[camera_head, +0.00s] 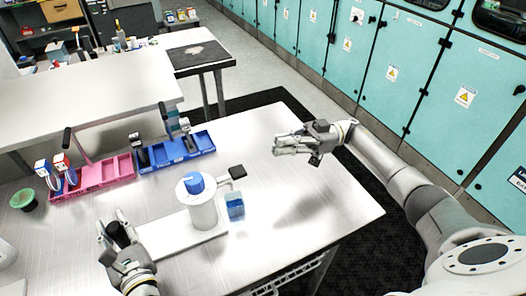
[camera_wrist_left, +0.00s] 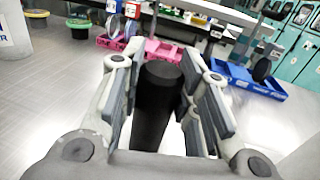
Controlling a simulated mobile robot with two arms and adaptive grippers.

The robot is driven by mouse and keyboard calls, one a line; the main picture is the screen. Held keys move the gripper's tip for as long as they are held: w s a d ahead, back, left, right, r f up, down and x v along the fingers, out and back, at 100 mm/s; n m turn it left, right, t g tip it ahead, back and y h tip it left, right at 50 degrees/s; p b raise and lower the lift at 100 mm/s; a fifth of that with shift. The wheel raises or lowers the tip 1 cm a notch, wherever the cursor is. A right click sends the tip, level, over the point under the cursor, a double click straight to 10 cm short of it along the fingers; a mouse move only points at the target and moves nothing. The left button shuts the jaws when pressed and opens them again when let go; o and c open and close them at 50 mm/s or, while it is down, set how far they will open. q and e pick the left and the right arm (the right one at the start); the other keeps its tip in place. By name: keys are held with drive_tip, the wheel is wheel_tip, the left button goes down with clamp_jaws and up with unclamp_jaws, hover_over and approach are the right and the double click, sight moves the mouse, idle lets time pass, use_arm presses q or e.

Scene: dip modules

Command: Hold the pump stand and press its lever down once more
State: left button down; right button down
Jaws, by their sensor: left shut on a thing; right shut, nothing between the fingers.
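The pump stand has a white cylinder (camera_head: 203,212) with a blue top (camera_head: 194,183) on a white base plate (camera_head: 180,248). Its black lever pad (camera_head: 237,171) sticks out to the right of the top. My left gripper (camera_head: 114,228) is shut on the black upright handle at the stand's left; in the left wrist view the handle (camera_wrist_left: 160,95) stands between the fingers. My right gripper (camera_head: 280,146) is shut and empty, above the table to the right of the lever and apart from it.
A small blue container (camera_head: 235,207) stands right of the cylinder. A pink tray (camera_head: 105,173) and a blue tray (camera_head: 178,150) lie behind, holding several devices. The table's right part is clear.

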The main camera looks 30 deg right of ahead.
drive_tip(key=shift+d, duration=1.25)
use_arm(q)
drive_tip(key=c, duration=1)
unclamp_jaws()
wheel_tip(320, 180, up, 8)
drive_tip(key=p, duration=0.7)
drive_tip(key=shift+f, duration=0.15)
use_arm(e)
wheel_tip(320, 180, up, 7)
use_arm(q)
drive_tip(key=shift+f, duration=0.1)
use_arm(e)
drive_tip(key=shift+f, duration=0.1)
